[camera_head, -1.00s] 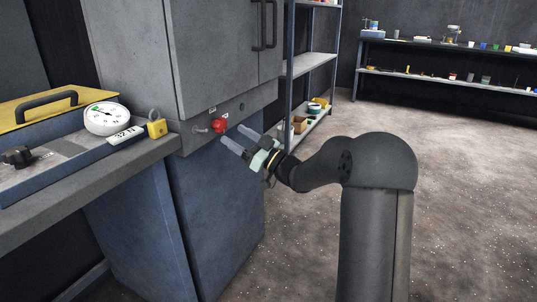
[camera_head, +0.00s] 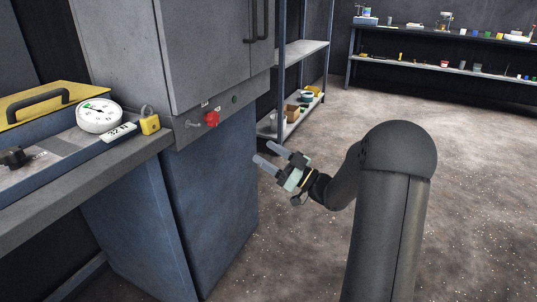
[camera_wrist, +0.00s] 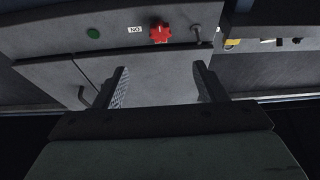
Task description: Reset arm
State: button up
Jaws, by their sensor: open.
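My gripper (camera_head: 268,157) is open and empty. In the head view it hangs in free air to the right of the grey and blue cabinet, below the level of its control strip, with its fingers pointing up and left. In the wrist view my gripper (camera_wrist: 160,88) shows two parted fingers with nothing between them. The red knob (camera_head: 211,119) sits on the cabinet's control strip, apart from the fingers. It also shows in the wrist view (camera_wrist: 160,32), beyond the gap between the fingers.
A yellow padlock (camera_head: 150,125), a round dial (camera_head: 99,115) and a tag are on the bench at left. A green button (camera_wrist: 93,33) is on the cabinet strip. A shelf rack (camera_head: 303,48) stands behind the cabinet. The floor at right is clear.

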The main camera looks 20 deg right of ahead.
jog(key=w+a+r+m+g+h+p, duration=0.25)
jog(key=r+m+h+p, duration=0.35)
jog(key=r+h+p, duration=0.65)
jog(key=s+a+r+g+p, duration=0.2)
jog(key=s+p, duration=0.4)
jog(key=s, duration=0.5)
jog(key=s+a+r+m+g+h+p, duration=0.1)
jog(key=s+a+g+p, duration=0.3)
jog(key=s, duration=0.8)
jog(key=s+a+r+m+g+h+p, duration=0.1)
jog(key=s+a+r+g+p, duration=0.2)
jog(key=s+g+p, duration=0.4)
jog(key=s+r+p, duration=0.1)
jog(key=s+p, duration=0.1)
jog(key=s, duration=0.2)
jog(key=shift+s+a, duration=0.3)
jog(key=shift+s, duration=0.05)
jog(key=shift+g+h, duration=0.25)
